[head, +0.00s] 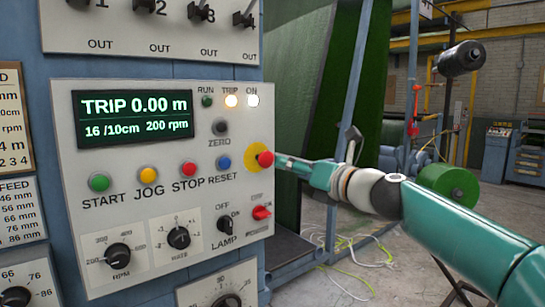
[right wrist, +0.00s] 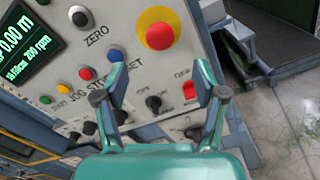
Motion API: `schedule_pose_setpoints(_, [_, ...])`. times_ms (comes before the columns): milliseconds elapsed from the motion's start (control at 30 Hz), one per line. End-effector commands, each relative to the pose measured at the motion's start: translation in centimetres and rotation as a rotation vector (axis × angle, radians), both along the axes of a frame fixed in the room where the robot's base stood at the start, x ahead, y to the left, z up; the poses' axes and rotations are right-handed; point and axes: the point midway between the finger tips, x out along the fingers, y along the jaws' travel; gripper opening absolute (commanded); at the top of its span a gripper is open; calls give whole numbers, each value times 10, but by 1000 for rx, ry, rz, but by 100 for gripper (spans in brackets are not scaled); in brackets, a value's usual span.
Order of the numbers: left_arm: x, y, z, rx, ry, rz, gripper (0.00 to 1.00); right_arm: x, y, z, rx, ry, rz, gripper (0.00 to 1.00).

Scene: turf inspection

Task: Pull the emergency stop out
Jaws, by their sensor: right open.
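The emergency stop is a red mushroom button (head: 266,159) on a yellow disc, at the right edge of the grey control panel (head: 150,215). In the right wrist view the button (right wrist: 160,36) shows at the top, beyond my fingertips. My right gripper (head: 285,163) comes in from the right, close to the button in the head view. In the right wrist view my right gripper (right wrist: 162,93) is open, its two fingers wide apart with nothing between them. The button lies ahead of the gap between the fingers, and I see no contact. My left gripper is not in view.
A red switch (head: 261,213) and the LAMP knob (head: 225,225) sit below the button. Cables (head: 365,255) lie on the floor at right.

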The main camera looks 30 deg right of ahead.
Motion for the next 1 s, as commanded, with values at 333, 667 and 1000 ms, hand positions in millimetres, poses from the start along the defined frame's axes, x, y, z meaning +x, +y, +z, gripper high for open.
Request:
schedule_pose_setpoints(333, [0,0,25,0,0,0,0,75,6,2,-1,2,0,70])
schedule_pose_setpoints(667, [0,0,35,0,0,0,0,107,8,0,-1,1,-2,70])
schedule_pose_setpoints(1000, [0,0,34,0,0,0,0,108,7,-1,-2,1,-3,64])
